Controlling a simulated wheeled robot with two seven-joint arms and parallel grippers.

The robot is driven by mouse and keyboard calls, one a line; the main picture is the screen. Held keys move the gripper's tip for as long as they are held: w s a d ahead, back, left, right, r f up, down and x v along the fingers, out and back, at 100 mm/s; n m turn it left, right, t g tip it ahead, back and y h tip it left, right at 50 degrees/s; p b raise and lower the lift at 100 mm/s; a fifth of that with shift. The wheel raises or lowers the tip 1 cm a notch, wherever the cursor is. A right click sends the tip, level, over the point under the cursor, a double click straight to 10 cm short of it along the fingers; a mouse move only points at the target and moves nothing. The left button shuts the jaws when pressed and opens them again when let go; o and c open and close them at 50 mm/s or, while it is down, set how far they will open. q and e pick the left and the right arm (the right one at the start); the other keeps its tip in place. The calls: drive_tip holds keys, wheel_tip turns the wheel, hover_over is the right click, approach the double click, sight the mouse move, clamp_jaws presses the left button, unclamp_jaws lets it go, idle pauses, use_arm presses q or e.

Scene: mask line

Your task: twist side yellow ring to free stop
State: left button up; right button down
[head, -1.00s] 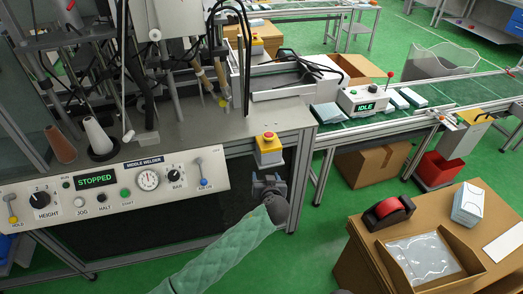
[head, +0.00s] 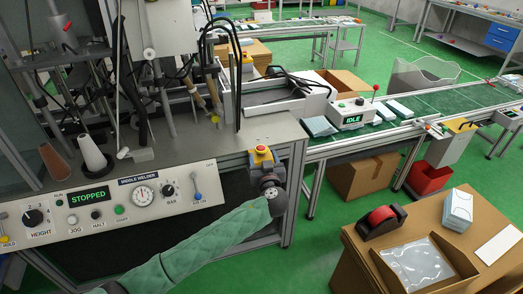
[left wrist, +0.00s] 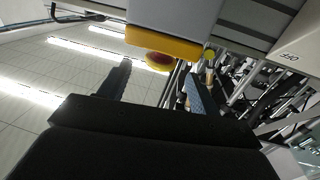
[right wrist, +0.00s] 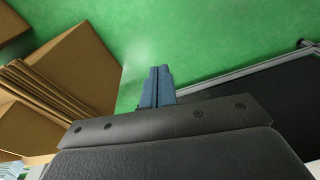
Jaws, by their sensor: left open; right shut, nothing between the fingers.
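The side stop is a red button (head: 261,148) on a yellow ring and housing (head: 251,156), on the right end of the welder's front edge. My left gripper (head: 265,166) is just in front of it and partly covers it. In the left wrist view the yellow part (left wrist: 178,44) and red button (left wrist: 158,62) show near the top, between and beyond the open fingers (left wrist: 158,85). I see no finger clearly touching them. My right gripper (right wrist: 157,85) is shut and empty over the green floor, away from the stop.
The welder panel (head: 110,205) reads STOPPED and sits left of my left arm. A conveyor with a control box (head: 352,114) reading IDLE runs to the right. A cardboard box (head: 410,225) with a tape dispenser (head: 385,219) stands front right. Green floor lies between.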

sight(262, 153)
use_arm(q)
drive_tip(key=shift+w+a+p, duration=0.15)
drive_tip(key=shift+w+p, duration=0.1)
drive_tip(key=shift+w, duration=0.65)
drive_tip(key=shift+w+a+p, duration=0.15)
drive_tip(key=shift+w+p, duration=0.05)
drive_tip(key=shift+w, duration=0.7)
use_arm(e)
drive_tip(key=shift+w+f, duration=0.15)
drive_tip(key=shift+f, duration=1.2)
drive_tip(key=shift+w+f, duration=0.15)
drive_tip(key=shift+f, duration=1.2)
